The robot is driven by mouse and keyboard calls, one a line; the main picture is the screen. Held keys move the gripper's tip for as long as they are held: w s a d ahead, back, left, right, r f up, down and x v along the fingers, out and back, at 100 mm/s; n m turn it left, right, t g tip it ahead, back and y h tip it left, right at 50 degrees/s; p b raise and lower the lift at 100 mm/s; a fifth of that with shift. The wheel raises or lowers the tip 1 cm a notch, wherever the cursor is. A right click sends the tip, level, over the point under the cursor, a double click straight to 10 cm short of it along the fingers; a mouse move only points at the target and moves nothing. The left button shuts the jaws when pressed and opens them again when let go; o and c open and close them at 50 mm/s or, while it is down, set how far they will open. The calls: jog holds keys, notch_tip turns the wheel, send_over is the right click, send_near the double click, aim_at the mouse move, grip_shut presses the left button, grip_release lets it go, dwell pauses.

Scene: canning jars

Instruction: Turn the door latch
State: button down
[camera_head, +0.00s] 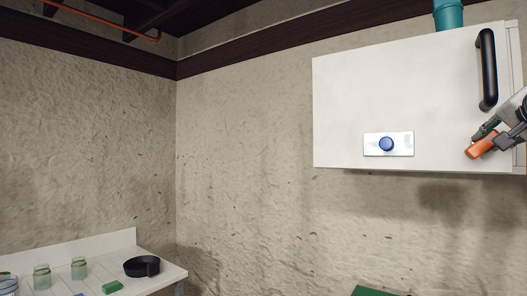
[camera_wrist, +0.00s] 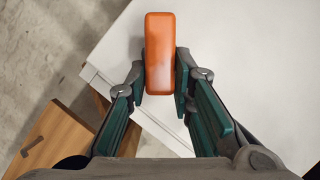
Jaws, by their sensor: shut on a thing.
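The door latch is an orange handle (camera_head: 482,146) at the lower right of a white wall cabinet (camera_head: 345,100). In the head view it is tilted, its lower left end free. My gripper (camera_head: 495,135) reaches in from the right edge and is at the latch. In the wrist view the orange latch (camera_wrist: 160,50) stands between the two fingers of my gripper (camera_wrist: 160,85), which are shut on it. The latch's far mounting is hidden. The cabinet door looks closed.
A black bar handle (camera_head: 487,70) is above the latch, near my arm. A blue knob (camera_head: 386,144) on a pale plate is to its left. A white counter (camera_head: 165,272) at lower left holds jars and a black pan (camera_head: 141,266).

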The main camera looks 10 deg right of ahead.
jog(key=m+b, duration=0.1)
jog(key=b, duration=0.1)
jog(key=f+m+t+b, duration=0.1)
jog(key=m+b, duration=0.1)
jog(key=shift+d+f+t+b, duration=0.1)
jog(key=shift+d+t+b, duration=0.05)
jog(key=shift+t+b, duration=0.15)
jog(key=m+b, duration=0.1)
jog(key=m+t+b, duration=0.1)
jog(key=b, duration=0.1)
jog(key=m+b, duration=0.1)
jog(key=shift+s+f+m+t+b, duration=0.2)
jog(key=shift+f+m+t+b, duration=0.1)
jog(key=shift+m+b, duration=0.1)
jog(key=c, duration=1.4)
grip_release()
jog(key=shift+r, duration=0.1)
jog(key=v, duration=1.2)
